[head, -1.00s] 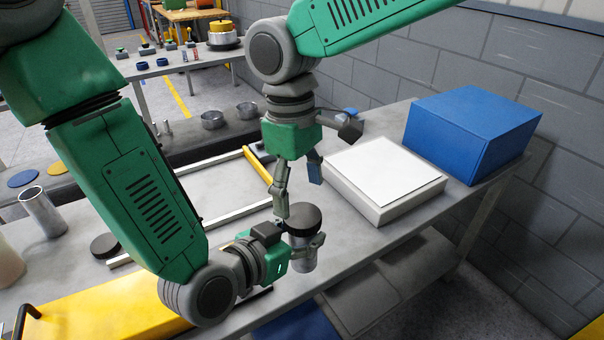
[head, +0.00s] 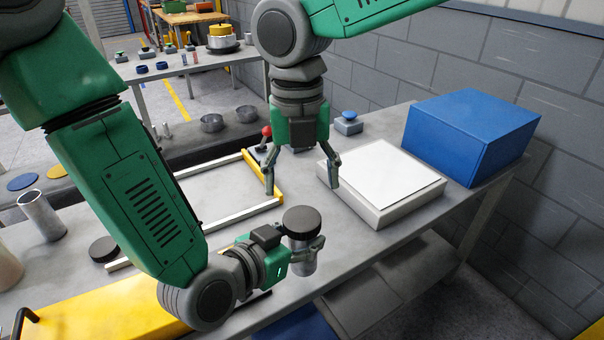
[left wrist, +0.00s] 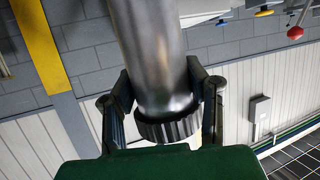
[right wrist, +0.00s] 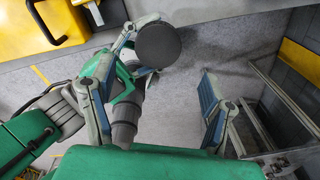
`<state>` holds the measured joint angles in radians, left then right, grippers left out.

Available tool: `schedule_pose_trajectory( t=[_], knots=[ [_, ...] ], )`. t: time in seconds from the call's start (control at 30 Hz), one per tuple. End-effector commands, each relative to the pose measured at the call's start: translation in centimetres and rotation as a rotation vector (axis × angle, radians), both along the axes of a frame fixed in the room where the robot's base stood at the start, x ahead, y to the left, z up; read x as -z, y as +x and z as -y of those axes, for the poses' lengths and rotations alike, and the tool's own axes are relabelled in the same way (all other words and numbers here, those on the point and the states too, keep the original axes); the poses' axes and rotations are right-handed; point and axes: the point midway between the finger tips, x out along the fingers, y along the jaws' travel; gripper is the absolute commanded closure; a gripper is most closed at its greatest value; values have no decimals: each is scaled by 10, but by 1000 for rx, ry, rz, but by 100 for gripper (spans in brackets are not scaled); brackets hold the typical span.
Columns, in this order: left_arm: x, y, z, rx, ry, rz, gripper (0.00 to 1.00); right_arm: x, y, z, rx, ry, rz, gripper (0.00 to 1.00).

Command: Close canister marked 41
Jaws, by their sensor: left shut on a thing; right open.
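A metal canister (head: 302,264) stands upright in my left gripper (head: 304,246), which is shut around its body at the table's front edge. A black round lid (head: 302,221) sits on top of it. In the left wrist view the lid's ribbed rim (left wrist: 168,129) lies against the metal body (left wrist: 150,50); I cannot tell how tight it is. No number is legible. My right gripper (head: 301,188) is open and empty, pointing down above and behind the lid, apart from it. The right wrist view shows the lid's top (right wrist: 158,45).
An open metal canister (head: 42,216) and a loose black lid (head: 103,249) are at the left. A white box (head: 385,178) and a blue box (head: 470,135) stand at the right. A red-knobbed device (head: 266,133) and a blue button (head: 348,122) are behind my right gripper.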

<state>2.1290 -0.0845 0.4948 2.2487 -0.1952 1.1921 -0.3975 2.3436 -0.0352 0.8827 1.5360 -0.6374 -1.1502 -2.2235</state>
Motion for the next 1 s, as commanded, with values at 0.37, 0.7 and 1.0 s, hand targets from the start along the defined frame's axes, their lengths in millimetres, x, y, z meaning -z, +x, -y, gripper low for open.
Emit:
schedule_pose_trajectory(
  t=[0.37,0.7,1.0],
  knots=[
    [-1,0,0,0,-1,2,100,-6,0,0,-416,19,-1,29],
    [-1,0,0,0,-1,2,100,-5,0,1,-429,19,-2,29],
    [-1,0,0,0,-1,2,100,24,-2,2,-428,18,-6,29]
  ],
)
